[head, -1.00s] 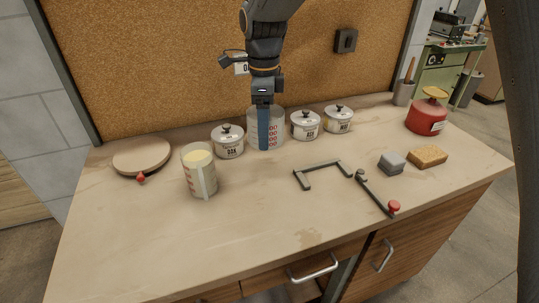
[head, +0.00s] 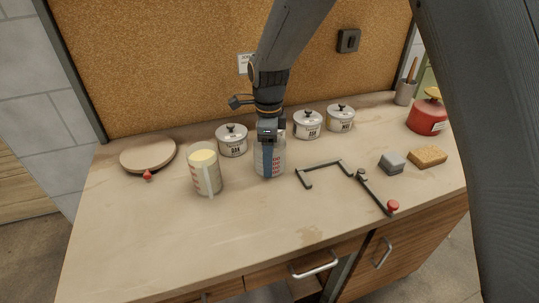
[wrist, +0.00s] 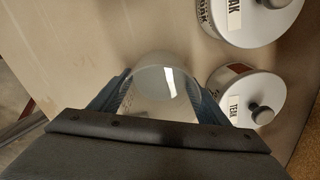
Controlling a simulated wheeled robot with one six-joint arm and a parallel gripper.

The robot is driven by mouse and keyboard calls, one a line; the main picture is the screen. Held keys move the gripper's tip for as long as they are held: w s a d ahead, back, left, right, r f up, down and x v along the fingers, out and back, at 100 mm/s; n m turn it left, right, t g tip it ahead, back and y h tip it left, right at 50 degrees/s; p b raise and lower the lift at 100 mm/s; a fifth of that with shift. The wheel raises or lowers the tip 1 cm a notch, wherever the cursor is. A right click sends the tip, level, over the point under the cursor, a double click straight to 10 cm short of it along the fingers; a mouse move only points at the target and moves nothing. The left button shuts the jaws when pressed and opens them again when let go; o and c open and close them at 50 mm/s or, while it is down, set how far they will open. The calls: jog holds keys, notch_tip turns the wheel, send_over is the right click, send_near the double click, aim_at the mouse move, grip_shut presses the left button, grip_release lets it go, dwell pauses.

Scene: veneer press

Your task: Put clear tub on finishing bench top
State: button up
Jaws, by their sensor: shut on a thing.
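The clear tub (head: 280,160), see-through with red markings, is in my gripper (head: 268,165) in the head view. My gripper points down and its fingers are closed on both sides of the tub. In the wrist view the round tub (wrist: 160,80) sits between the two blue fingers (wrist: 158,100). The pale bench top (head: 200,245) lies under it. I cannot tell whether the tub's base touches the bench or hangs just above it. One finger hides part of the tub in the head view.
A jug with yellow contents (head: 204,172) stands just left. Lidded tins (head: 232,142), (head: 307,127) and (head: 341,119) stand behind. A dark bracket frame (head: 320,166), grey block (head: 392,163) and sponge (head: 428,156) lie right. A round board (head: 148,154) lies far left. The front of the bench is clear.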

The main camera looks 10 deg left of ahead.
jog(key=shift+f, duration=0.1)
jog(key=o, duration=1.1)
jog(key=shift+c, duration=0.2)
notch_tip(320, 180, up, 12)
jog(key=b, duration=0.2)
jog(key=shift+b, duration=0.4)
